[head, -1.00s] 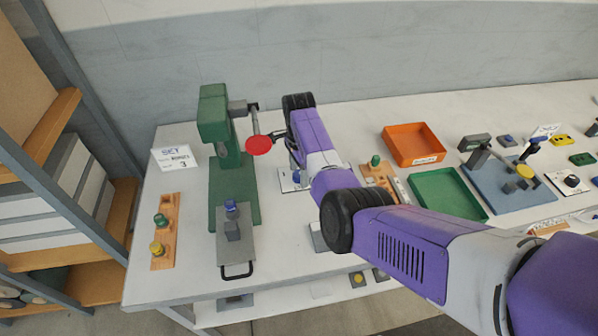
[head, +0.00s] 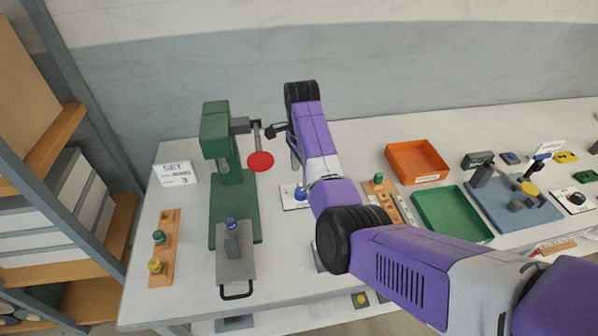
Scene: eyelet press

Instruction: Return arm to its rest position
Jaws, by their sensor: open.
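My purple arm reaches in from the lower right over the table, with its wrist bent up near the middle of the head view. My gripper (head: 281,131) is small and dark, points left and is open with nothing seen in it. It is just right of the lever of the green press (head: 218,130). The lever's red round knob (head: 260,161) hangs a little below and left of the gripper, apart from it as far as I can tell. A grey sliding plate (head: 235,268) with a blue-topped piece (head: 232,225) lies in front of the press.
A sign reading "SET" (head: 175,173) and a wooden strip (head: 164,250) with green and yellow pieces stand left of the press. An orange tray (head: 417,162), a green tray (head: 452,215) and a blue board (head: 513,208) are on the right. A shelf (head: 60,220) borders the left.

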